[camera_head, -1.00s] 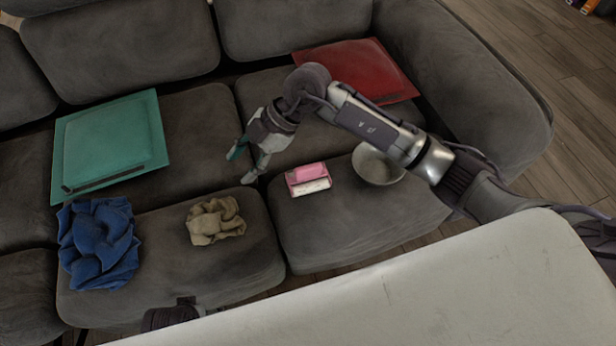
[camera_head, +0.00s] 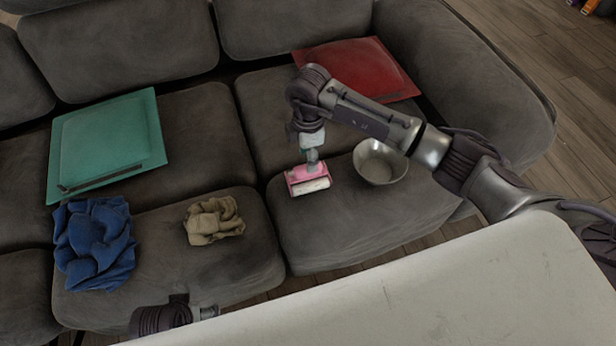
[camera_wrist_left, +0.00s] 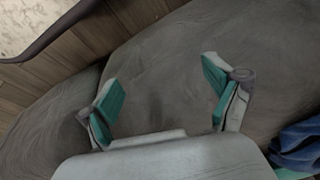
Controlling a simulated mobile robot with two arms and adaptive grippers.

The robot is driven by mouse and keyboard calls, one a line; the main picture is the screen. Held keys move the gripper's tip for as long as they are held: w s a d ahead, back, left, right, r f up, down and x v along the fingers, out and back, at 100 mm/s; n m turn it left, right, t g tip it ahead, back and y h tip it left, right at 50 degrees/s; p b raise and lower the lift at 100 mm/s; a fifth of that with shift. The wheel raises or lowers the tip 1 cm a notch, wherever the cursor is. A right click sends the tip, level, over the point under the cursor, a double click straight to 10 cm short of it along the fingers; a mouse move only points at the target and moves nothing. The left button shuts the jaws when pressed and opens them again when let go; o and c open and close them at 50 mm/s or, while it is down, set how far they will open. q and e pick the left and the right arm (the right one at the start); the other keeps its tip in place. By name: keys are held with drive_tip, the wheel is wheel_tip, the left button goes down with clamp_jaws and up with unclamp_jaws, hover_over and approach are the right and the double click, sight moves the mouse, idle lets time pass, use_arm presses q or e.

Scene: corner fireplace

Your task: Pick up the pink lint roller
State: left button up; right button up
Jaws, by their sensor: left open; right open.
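The pink lint roller (camera_head: 309,184), with a white roll along its front, lies on the right part of the grey sofa seat. My right gripper (camera_head: 312,163) points down at the roller from above and hides part of its back. It is open, but whether the fingers touch the roller cannot be told. In the left wrist view my left gripper (camera_wrist_left: 165,95) is open and empty over grey sofa cushions.
A grey bowl (camera_head: 380,163) stands close to the right of the roller. A beige cloth (camera_head: 213,220) and a blue cloth (camera_head: 95,243) lie to the left. A green folder-like panel (camera_head: 108,140) and a red one (camera_head: 362,66) lie farther back. A pale surface (camera_head: 430,285) fills the foreground.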

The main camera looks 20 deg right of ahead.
sight(308, 175)
drive_tip(key=f, duration=0.2)
drive_tip(key=f+b, duration=0.1)
drive_tip(key=f, duration=0.1)
drive_tip(key=shift+s+a, duration=0.1)
drive_tip(key=shift+s, duration=0.15)
drive_tip(key=shift+f, duration=0.5)
use_arm(q)
wheel_tip(308, 175, up, 4)
drive_tip(key=shift+r, duration=0.1)
use_arm(e)
clamp_jaws()
